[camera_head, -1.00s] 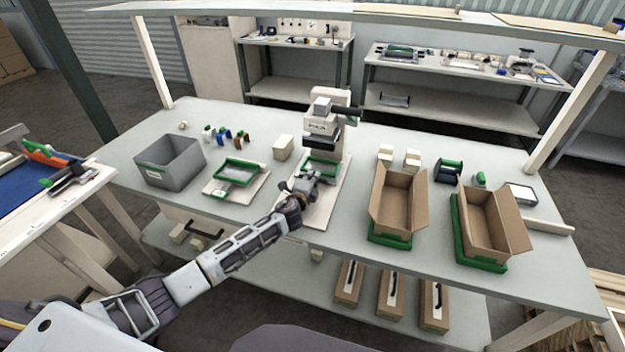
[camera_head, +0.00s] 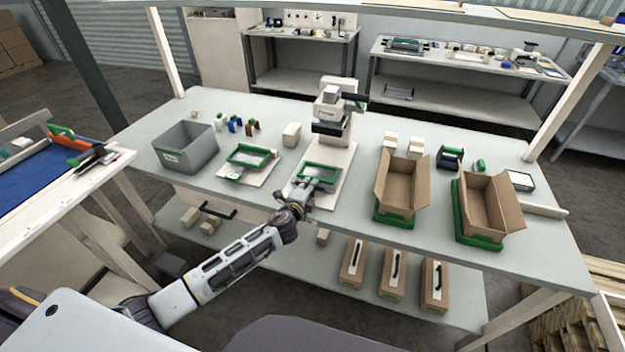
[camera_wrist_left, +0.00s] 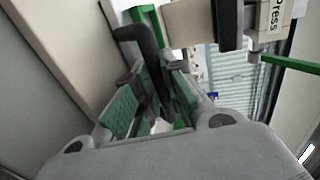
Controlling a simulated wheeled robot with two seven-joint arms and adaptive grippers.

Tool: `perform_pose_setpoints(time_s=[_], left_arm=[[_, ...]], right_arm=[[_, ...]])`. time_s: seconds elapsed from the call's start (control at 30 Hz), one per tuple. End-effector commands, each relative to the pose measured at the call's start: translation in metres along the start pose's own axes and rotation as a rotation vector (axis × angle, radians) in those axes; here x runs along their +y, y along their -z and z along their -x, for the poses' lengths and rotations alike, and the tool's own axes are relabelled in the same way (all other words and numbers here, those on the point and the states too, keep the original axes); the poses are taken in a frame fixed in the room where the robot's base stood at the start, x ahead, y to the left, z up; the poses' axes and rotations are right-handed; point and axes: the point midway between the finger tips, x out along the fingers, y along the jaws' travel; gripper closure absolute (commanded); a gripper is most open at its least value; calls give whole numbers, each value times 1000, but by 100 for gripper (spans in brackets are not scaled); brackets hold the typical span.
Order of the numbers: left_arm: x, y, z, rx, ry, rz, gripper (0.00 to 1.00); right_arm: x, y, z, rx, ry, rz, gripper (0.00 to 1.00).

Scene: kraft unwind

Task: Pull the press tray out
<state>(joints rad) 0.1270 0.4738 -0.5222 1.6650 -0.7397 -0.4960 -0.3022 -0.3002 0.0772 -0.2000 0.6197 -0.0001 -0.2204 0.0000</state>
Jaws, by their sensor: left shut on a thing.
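The press (camera_head: 331,112) stands upright at the back middle of the bench, and its label shows in the wrist view (camera_wrist_left: 278,18). The press tray (camera_head: 337,178), a green frame with a grey inside, lies on the white base board in front of the press head. It looks clear of the head. My left gripper (camera_head: 305,196) is at the tray's near side, shut on its dark handle. In the left wrist view the black handle (camera_wrist_left: 149,50) runs down between my green-padded fingers (camera_wrist_left: 152,98). My right gripper is not in view.
A second green-framed tray (camera_head: 232,176) on a board lies to the left, beside a grey bin (camera_head: 208,152). Open cardboard boxes (camera_head: 415,180) in green holders stand to the right. The bench's front edge (camera_head: 345,227) is close below my left gripper.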

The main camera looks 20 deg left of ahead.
Motion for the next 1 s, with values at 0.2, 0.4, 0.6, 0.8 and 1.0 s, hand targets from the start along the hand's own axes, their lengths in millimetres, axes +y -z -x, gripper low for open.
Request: perform_pose_setpoints(time_s=[0.2,0.4,0.6,0.8,1.0], left_arm=[[7,-1,27,-2,-4,0,100],[9,-1,42,-3,-2,-1,100],[10,-1,48,-3,-1,-1,100],[10,-1,48,-3,-1,-1,100],[10,-1,48,-3,-1,-1,85]], right_arm=[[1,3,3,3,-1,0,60],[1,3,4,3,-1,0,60],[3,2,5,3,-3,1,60],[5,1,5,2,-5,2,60],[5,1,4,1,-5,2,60]])
